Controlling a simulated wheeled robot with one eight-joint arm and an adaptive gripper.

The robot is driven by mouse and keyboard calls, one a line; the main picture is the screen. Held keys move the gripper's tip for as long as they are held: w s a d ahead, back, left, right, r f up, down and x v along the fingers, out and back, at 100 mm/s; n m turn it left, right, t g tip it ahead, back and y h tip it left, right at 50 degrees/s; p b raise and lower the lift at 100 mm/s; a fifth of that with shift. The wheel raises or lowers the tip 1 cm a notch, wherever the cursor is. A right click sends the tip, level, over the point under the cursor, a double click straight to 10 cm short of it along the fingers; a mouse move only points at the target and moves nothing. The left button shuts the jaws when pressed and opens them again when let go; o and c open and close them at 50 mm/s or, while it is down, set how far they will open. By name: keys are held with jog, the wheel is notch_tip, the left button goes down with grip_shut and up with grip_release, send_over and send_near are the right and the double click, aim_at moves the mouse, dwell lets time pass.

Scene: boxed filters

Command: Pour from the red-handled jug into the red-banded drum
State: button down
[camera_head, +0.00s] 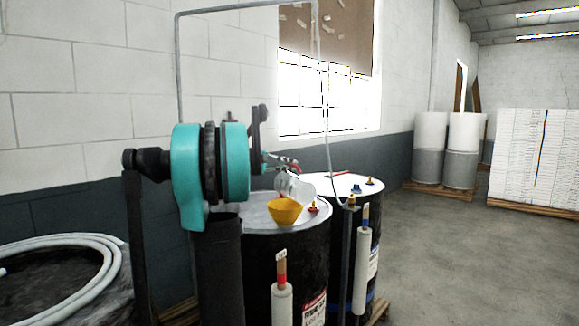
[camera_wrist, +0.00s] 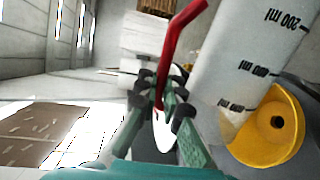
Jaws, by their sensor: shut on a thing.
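My gripper (camera_head: 281,164) is shut on the red handle (camera_wrist: 178,45) of the jug. The jug (camera_head: 292,186) is pale, and its volume marks show in the wrist view (camera_wrist: 240,50). It is tilted, with its mouth end low over the yellow funnel (camera_head: 284,210). The funnel also shows in the wrist view (camera_wrist: 283,113) and sits on top of the nearer black drum (camera_head: 260,258). That drum has a red-edged label, and a red-banded tube stands in front of it. I cannot tell whether liquid is flowing.
A second drum (camera_head: 350,186), with a blue-banded tube (camera_head: 362,250) before it, stands close at the right. A coiled pale hose (camera_head: 85,250) lies on a dark drum at the left. A grey pipe frame (camera_head: 326,100) rises behind.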

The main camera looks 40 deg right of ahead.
jog(key=shift+w+d+r+n+g, duration=0.15)
jog(key=shift+w+d+n, duration=0.1)
jog(key=shift+w+n, duration=0.5)
jog(key=shift+w+d+r+n+g, duration=0.15)
jog(key=shift+w+d+n, duration=0.1)
jog(key=shift+w+n, duration=0.5)
dwell(2.2)
jog(key=shift+w+d+f+n+g, duration=0.2)
jog(key=shift+w+n, duration=0.3)
jog(key=shift+w, duration=0.35)
jog(key=shift+w+d+r+n+g, duration=0.1)
jog(key=shift+w+d+n, duration=0.2)
jog(key=shift+w+n, duration=0.35)
dwell(2.8)
